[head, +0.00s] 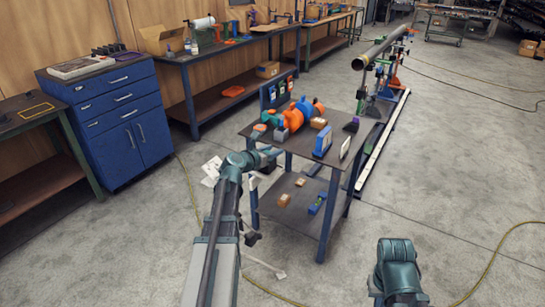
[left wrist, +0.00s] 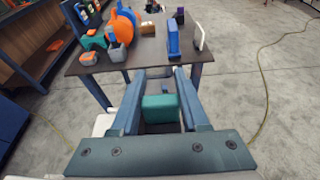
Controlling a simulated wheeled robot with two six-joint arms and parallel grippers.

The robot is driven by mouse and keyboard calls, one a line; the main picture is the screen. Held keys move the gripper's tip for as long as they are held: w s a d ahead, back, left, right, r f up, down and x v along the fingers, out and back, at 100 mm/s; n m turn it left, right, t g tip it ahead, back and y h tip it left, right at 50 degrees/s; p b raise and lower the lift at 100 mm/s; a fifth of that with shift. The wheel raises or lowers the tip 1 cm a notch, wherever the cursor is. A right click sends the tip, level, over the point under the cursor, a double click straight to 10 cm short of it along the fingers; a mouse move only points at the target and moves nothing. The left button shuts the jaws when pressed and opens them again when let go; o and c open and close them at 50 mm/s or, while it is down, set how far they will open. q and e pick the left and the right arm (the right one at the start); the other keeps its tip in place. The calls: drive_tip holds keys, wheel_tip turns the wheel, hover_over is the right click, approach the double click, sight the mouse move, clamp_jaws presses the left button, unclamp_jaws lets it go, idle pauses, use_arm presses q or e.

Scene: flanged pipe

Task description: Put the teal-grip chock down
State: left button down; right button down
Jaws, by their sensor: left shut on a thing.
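My left gripper (head: 268,156) is at the near left edge of the dark-topped table (head: 262,141). In the left wrist view the fingers of my left gripper (left wrist: 164,74) reach toward the table's near edge (left wrist: 135,62). They are shut on the teal-grip chock (left wrist: 160,108), whose teal block shows between them. The rest of the chock is hidden, and I cannot make it out in the head view. It appears just short of the tabletop, over the floor side. My right gripper is not in view.
The tabletop holds an orange and blue machine (head: 299,113), a grey block (head: 281,134), a blue box (head: 323,142) and a white upright panel (head: 345,148). Bare top shows along the near edge. A lower shelf holds small boxes. A long pipe (head: 380,48) on stands lies behind.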

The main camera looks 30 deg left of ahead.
use_arm(q)
drive_tip(key=shift+r, duration=0.1)
drive_tip(key=shift+f, duration=0.2)
drive_tip(key=shift+c, duration=2)
unclamp_jaws()
drive_tip(key=shift+r, duration=0.15)
drive_tip(key=shift+s+r, duration=0.15)
drive_tip(key=p+v, duration=0.3)
drive_tip(key=v, duration=0.8)
drive_tip(key=shift+s+p, duration=0.35)
drive_tip(key=shift+p, duration=0.05)
